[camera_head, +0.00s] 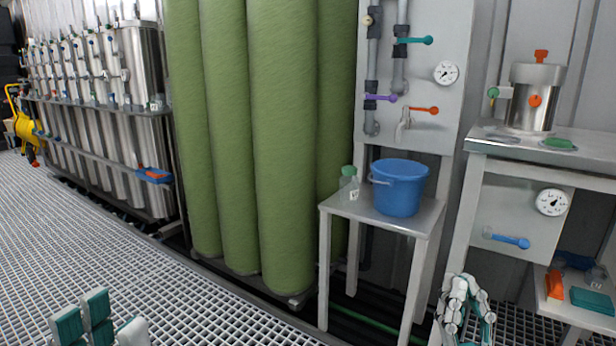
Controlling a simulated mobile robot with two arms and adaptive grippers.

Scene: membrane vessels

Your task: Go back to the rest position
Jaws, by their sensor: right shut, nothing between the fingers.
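My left gripper (84,318) shows at the bottom left edge, over the grating floor. Its teal finger pads point up, and the rest is cut off by the frame, so I cannot tell how far it is open. My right gripper (466,316) is at the bottom right, in front of the frame of the right bench. It is shut and empty, and its lower end is partly cut off.
A small steel table (410,222) holds a blue bucket (401,190) and a green-capped bottle (348,186). The right bench (596,150) carries a steel vessel (530,100). Green vessels (283,140) stand behind. The grating floor (120,250) is clear at left.

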